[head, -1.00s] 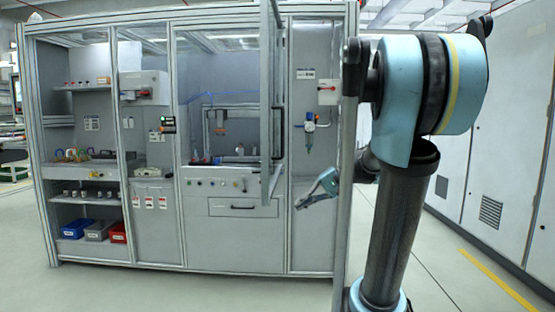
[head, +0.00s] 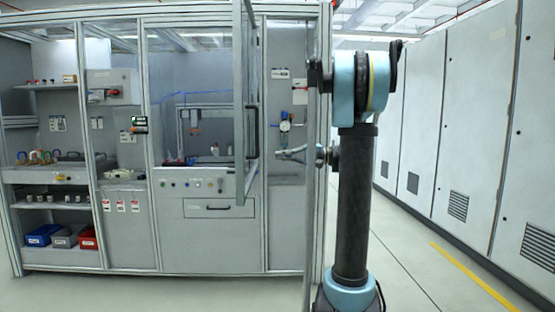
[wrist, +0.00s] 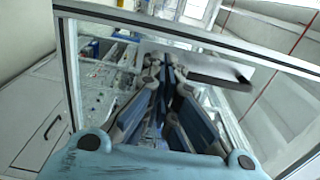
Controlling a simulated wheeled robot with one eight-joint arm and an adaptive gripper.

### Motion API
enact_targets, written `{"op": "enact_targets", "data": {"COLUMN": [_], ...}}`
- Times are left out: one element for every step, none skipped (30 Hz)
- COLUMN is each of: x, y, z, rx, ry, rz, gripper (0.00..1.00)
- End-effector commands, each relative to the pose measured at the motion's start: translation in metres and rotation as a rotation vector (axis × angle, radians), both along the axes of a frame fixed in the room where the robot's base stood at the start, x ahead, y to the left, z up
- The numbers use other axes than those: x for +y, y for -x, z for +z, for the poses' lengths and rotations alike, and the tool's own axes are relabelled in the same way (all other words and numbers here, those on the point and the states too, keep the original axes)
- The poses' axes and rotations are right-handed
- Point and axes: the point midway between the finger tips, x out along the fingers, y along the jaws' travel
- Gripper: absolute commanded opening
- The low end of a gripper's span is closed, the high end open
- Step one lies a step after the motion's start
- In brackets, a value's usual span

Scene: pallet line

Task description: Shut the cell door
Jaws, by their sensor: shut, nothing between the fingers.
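The cell door (head: 239,90) is a tall metal-framed panel on the front of the grey cell. It stands swung open toward me, seen nearly edge-on in the head view. A black bar handle (head: 254,131) is on it. My gripper (head: 282,153) is to the right of the door and handle in the head view, with a gap in the picture. In the wrist view the gripper (wrist: 166,64) has its fingers together and empty. A metal frame (wrist: 190,35) with a clear pane crosses that view; I cannot tell whether it is the door or whether the fingers touch it.
The cell opening shows a work area above a control panel (head: 200,184) and a drawer (head: 220,208). A regulator (head: 285,127) hangs on the cell's right panel. Grey cabinets (head: 480,130) line the right side. The floor (head: 408,270) between is clear.

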Motion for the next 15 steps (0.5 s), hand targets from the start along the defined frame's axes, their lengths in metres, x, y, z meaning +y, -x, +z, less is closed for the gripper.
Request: {"op": "enact_targets", "data": {"x": [0.009,0.014,0.02,0.026,0.031,0.037,0.042,0.047,0.053,0.058,0.062,0.068,0.073,0.078,0.083], "y": [0.0,0.0,-0.001,-0.001,-0.001,-0.002,-0.002,-0.002,-0.003,-0.003,-0.003,-0.004,-0.004,-0.004,-0.005], "z": [0.0,0.0,0.0,0.0,0.0,0.0,0.0,0.0,0.0,0.0,0.0,0.0,0.0,0.0,0.0], "rx": [0.0,0.0,0.0,0.0,0.0,0.0,0.0,0.0,0.0,0.0,0.0,0.0,0.0,0.0,0.0], "ry": [0.0,0.0,0.001,0.001,0.001,0.001,0.001,0.001,0.001,0.001,0.001,0.001,0.001,0.001,0.001], "rz": [0.004,0.004,0.003,0.004,0.004,0.003,0.004,0.004,0.003,0.004,0.004,0.002,0.003,0.004,0.002], "gripper": [0.0,0.0,0.0,0.0,0.0,0.0,0.0,0.0,0.0,0.0,0.0,0.0,0.0,0.0,0.0]}}
